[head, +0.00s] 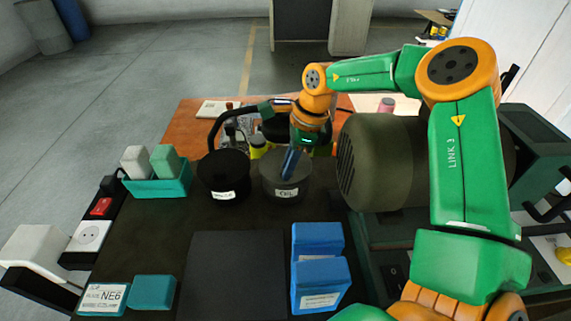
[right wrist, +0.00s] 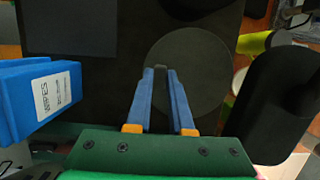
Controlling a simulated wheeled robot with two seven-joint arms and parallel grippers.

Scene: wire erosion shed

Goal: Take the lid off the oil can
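The oil can (head: 297,187) is a dark grey round can with a white OIL label, standing on the dark bench top. Its round lid (right wrist: 200,85) shows from above in the right wrist view. My right gripper (head: 287,174) has blue fingers and points down at the can's top. In the right wrist view its fingertips (right wrist: 161,72) lie over the lid, left of its middle. A narrow gap shows between them, with a small dark piece there. I cannot tell whether they grip it. My left gripper is not in view.
A black can (head: 222,172) stands close left of the oil can. Blue boxes (head: 318,270) stand in front, right of a dark mat (head: 235,270). A teal tray (head: 160,187) holds two blocks. A large olive drum (head: 385,165) stands close on the right.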

